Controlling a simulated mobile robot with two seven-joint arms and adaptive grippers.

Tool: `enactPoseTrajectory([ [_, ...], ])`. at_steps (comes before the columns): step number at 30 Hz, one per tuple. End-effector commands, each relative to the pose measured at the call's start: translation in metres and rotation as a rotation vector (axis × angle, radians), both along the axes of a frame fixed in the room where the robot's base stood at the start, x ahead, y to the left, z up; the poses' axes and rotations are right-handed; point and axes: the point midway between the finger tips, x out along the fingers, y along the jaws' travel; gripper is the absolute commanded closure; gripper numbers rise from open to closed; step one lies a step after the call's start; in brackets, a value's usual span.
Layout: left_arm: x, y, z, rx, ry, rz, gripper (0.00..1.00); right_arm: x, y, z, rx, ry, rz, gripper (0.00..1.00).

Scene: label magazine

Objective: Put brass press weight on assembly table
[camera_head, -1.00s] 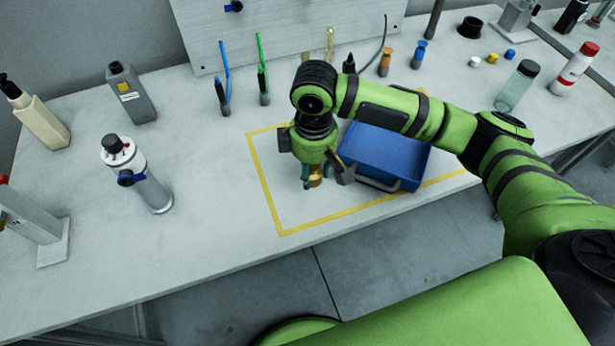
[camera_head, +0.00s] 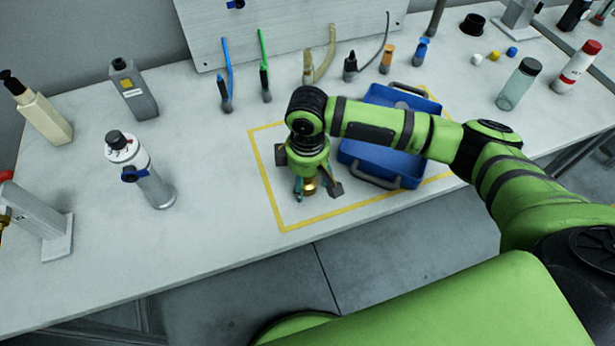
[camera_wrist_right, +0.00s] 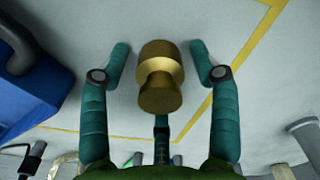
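The brass press weight (camera_head: 310,187) is at the lower left part of the yellow-taped area on the assembly table (camera_head: 215,235), under my right gripper (camera_head: 316,192). In the right wrist view the brass weight (camera_wrist_right: 160,78) has a wide end, a narrow waist and a knob. There my right gripper (camera_wrist_right: 160,58) has its teal fingers spread on both sides of the weight, with a visible gap on each side. The gripper is open. The gripper partly hides the weight in the head view. My left gripper is out of view.
A blue tray (camera_head: 352,158) with handles stands just right of the gripper, partly behind my right arm. A white-and-grey bottle (camera_head: 150,182) stands to the left. Several tools and bottles line the back. The table between bottle and tape is clear.

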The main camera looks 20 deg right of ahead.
Motion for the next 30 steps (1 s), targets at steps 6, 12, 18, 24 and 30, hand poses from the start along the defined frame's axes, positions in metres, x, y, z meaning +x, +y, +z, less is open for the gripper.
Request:
enactPoseTrajectory([
  [6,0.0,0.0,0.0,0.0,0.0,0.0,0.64,0.0,0.0,0.0,0.0,0.0,0.0,0.34],
  [12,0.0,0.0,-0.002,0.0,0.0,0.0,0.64,0.001,0.0,0.011,0.0,-0.003,0.001,0.34],
  [18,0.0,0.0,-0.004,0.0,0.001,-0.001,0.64,0.001,0.0,0.049,0.002,-0.006,0.001,0.34],
  [24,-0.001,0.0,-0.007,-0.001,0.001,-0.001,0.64,0.001,0.001,0.092,0.002,-0.005,0.001,0.34],
  [30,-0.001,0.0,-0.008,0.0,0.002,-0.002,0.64,0.001,0.0,0.117,0.001,-0.001,0.0,0.34],
])
